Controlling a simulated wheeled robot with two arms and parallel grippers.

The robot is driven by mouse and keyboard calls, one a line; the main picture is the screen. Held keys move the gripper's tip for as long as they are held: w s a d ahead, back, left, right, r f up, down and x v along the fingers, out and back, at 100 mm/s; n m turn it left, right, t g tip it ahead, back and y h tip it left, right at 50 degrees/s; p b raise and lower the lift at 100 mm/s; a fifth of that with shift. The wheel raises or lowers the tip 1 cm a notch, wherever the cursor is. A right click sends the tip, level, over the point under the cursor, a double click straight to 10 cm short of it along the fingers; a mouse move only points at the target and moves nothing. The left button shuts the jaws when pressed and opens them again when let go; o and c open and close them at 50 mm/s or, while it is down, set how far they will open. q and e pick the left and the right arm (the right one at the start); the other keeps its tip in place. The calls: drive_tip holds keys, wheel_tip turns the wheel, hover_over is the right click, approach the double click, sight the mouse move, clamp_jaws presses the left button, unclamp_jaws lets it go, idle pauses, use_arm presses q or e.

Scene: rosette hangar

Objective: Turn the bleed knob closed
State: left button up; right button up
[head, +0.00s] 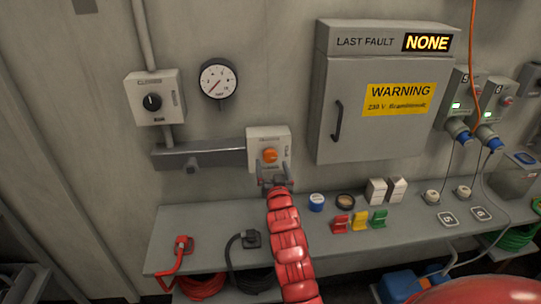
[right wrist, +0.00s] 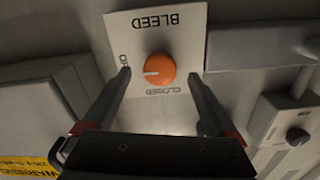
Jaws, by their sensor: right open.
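The orange bleed knob (head: 269,155) sits on a pale plate (head: 283,137) on the wall. In the right wrist view the knob (right wrist: 163,64) appears upside down, with its white mark pointing left toward a label partly hidden by a finger. The CLOSED label (right wrist: 161,92) is below the knob in that view. My right gripper (head: 274,184) is just below the knob in the head view. In the wrist view its fingers (right wrist: 159,77) are open, one on each side of the knob, with gaps between. My left gripper is not in view.
A shelf (head: 215,220) below carries colored blocks and plugs. A round gauge (head: 217,80) and a box with a black knob (head: 152,102) are left of the plate. A grey fault cabinet (head: 350,90) is to the right. A grey bar (head: 200,157) adjoins the plate.

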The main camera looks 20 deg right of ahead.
sight(270, 159)
drive_tip(key=shift+p+x, duration=0.45)
drive_tip(key=shift+x, duration=1.45)
drive_tip(key=c, duration=1.4)
